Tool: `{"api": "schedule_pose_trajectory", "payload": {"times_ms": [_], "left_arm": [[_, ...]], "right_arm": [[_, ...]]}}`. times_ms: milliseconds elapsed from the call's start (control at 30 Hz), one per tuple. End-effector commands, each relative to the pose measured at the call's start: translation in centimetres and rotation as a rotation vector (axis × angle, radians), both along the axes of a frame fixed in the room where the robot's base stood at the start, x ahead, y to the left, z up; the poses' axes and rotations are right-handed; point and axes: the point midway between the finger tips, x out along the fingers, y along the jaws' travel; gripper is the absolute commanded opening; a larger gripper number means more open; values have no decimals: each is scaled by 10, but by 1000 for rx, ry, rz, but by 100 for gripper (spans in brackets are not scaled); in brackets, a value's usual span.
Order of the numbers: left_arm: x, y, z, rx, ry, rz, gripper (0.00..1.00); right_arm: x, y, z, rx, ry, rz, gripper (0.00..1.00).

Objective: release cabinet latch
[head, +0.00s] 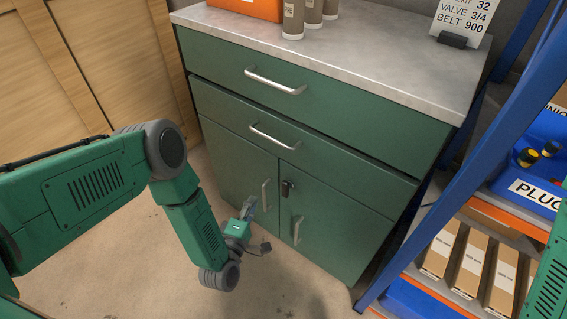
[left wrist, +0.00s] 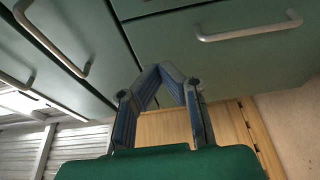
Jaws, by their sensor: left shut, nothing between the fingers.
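The green cabinet (head: 335,149) has two lower doors below its drawers. A small dark latch (head: 287,188) sits near the top of the right door, beside the seam between the doors. The left door has an upright handle (head: 265,195), and the right door has another (head: 297,230). My left gripper (head: 250,206) is in front of the left door, left of its handle and lower left of the latch. In the left wrist view its fingers (left wrist: 163,69) meet at the tips with nothing between them. The latch cannot be made out there. My right gripper is not in view.
A blue-framed shelf (head: 513,115) with cartons (head: 474,263) and a blue bin stands close on the right. Wooden panelling (head: 110,55) is on the left. Bottles (head: 293,18) and a sign stand on the cabinet top. The floor before the doors is clear.

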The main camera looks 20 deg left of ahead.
Motion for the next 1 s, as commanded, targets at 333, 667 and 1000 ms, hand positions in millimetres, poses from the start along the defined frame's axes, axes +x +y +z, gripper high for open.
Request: {"api": "schedule_pose_trajectory", "payload": {"times_ms": [333,667,1000], "left_arm": [[2,1,-2,-5,-2,0,0],[49,2,-4,-7,-5,0,0],[96,-16,-3,-6,2,-5,0]], "right_arm": [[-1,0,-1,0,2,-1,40],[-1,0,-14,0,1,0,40],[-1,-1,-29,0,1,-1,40]]}}
